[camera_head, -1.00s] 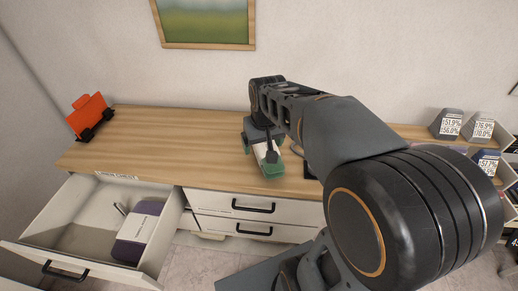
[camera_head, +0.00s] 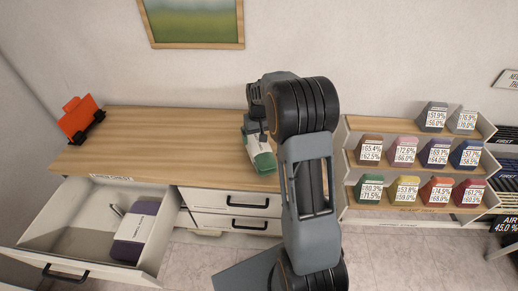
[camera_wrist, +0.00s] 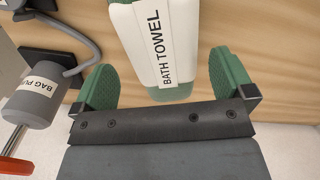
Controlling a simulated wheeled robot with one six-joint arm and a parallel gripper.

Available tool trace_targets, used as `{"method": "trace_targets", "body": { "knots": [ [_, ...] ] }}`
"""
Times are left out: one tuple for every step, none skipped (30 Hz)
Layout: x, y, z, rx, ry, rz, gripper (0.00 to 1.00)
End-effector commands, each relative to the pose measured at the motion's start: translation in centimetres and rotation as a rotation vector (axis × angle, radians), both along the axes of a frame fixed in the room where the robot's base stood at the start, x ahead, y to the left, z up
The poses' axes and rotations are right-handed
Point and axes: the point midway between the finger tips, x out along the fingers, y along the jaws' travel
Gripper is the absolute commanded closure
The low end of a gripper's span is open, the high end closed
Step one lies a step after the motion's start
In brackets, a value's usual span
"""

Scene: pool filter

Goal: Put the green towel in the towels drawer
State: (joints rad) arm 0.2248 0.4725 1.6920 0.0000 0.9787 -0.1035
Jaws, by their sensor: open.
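The green towel (camera_head: 264,162), wrapped in a white band, lies on the wooden counter near its front edge. In the wrist view the towel (camera_wrist: 152,50) reads "BATH TOWEL" on its band. My gripper (camera_wrist: 165,80) is open, with one green finger pad on each side of the towel's near end and a gap on both sides. In the head view my gripper (camera_head: 256,138) is over the towel and partly hides it. An open drawer (camera_head: 45,217) at the left holds a folded purple towel (camera_head: 135,232) with a pale band. The drawer's label is too small to read.
An orange object in a black holder (camera_head: 80,118) stands at the counter's left end. Shut drawers (camera_head: 235,200) lie below the counter. A tiered rack (camera_head: 345,160) of labelled coloured blocks stands at the right. A grey cylinder (camera_wrist: 35,100) with a hose is left of my gripper.

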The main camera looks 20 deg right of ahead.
Motion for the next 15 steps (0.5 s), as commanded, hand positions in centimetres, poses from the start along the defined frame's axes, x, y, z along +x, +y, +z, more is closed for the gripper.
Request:
{"method": "trace_targets", "body": {
  "knots": [
    [0.0,0.0,-0.4,0.000,0.000,0.000,0.00],
    [0.0,0.0,-0.6,0.000,0.000,0.000,0.00],
    [0.0,0.0,-0.8,0.000,0.000,0.000,0.00],
    [0.0,0.0,-0.9,0.000,-0.001,0.000,0.00],
    [0.0,0.0,-1.0,0.000,-0.001,0.000,0.00],
    [0.0,0.0,-1.2,0.000,-0.001,0.000,0.00],
    [0.0,0.0,-1.4,0.000,0.000,0.000,0.00],
    [0.0,0.1,-1.6,0.000,0.001,0.000,0.00],
    [-0.1,0.1,-2.0,0.000,0.003,0.000,0.00],
    [-0.1,0.1,-2.4,0.000,0.003,0.000,0.00],
    [-0.1,0.1,-2.8,0.000,0.003,0.000,0.00],
    [-0.1,0.2,-3.4,0.000,0.003,0.000,0.00],
    [-0.1,0.2,-3.8,0.000,0.003,0.000,0.00],
    [-0.1,0.2,-4.2,0.000,0.003,0.000,0.00],
    [-0.1,0.2,-4.8,0.000,0.002,0.000,0.00]
  ]
}}
